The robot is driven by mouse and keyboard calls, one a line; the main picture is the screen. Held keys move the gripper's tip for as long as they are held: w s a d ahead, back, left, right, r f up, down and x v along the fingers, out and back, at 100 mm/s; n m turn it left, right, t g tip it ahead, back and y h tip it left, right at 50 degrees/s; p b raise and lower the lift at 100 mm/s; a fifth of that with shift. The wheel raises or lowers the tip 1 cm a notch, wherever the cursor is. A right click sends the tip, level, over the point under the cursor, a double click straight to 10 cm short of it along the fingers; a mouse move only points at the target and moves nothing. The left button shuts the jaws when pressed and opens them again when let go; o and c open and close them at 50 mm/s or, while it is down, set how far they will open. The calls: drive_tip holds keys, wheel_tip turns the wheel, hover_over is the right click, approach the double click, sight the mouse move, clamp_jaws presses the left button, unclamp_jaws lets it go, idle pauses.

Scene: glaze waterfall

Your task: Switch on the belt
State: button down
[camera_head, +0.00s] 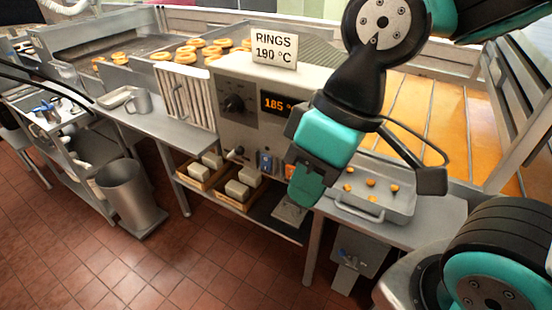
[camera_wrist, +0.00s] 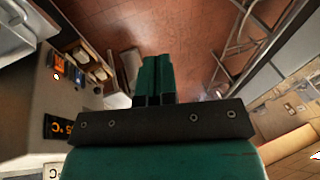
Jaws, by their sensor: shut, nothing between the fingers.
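The control panel (camera_head: 222,125) fills the front of the fryer in the head view. Low on it are a small dark knob (camera_head: 238,153), a blue switch (camera_head: 264,163) and an orange lit part (camera_head: 289,170), partly hidden by my gripper. My gripper (camera_head: 303,200) is shut and empty, pointing down in front of the panel, right of the blue switch. In the wrist view its fingers (camera_wrist: 156,76) are together, apart from the switches.
A large dial (camera_head: 236,103) and a display reading 185 (camera_head: 277,103) sit higher on the panel. A sign (camera_head: 274,49) reads "RINGS 190 °C". Rings (camera_head: 186,57) lie at the back. A tray (camera_head: 376,208) stands right; boxes (camera_head: 231,200) sit below. A bin (camera_head: 130,198) stands left.

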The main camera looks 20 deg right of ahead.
sight(266, 163)
drive_tip(key=w+a+f+t+h+b, duration=0.2)
drive_tip(key=w+f+h, duration=0.4)
drive_tip(key=w+f, duration=0.3)
drive_tip(key=w+a+f+t+h+b, duration=0.2)
drive_tip(key=w+f+h, duration=0.3)
drive_tip(key=w+f, duration=0.4)
drive_tip(key=w+t, duration=0.1)
drive_tip(key=w, duration=0.5)
drive_tip(key=shift+a+f+t+h, duration=0.2)
drive_tip(key=shift+f+t+h, duration=0.1)
drive_tip(key=shift+f+h, duration=0.1)
drive_tip(key=shift+w, duration=0.1)
drive_tip(key=p+x, duration=0.1)
drive_tip(key=x, duration=0.3)
drive_tip(key=d+r+p+x, duration=0.1)
drive_tip(key=x, duration=0.4)
drive_tip(key=p+x, duration=0.2)
drive_tip(key=x, duration=0.2)
drive_tip(key=shift+w+d+r, duration=0.25)
drive_tip(key=shift+w+d, duration=0.05)
drive_tip(key=shift+w, duration=0.1)
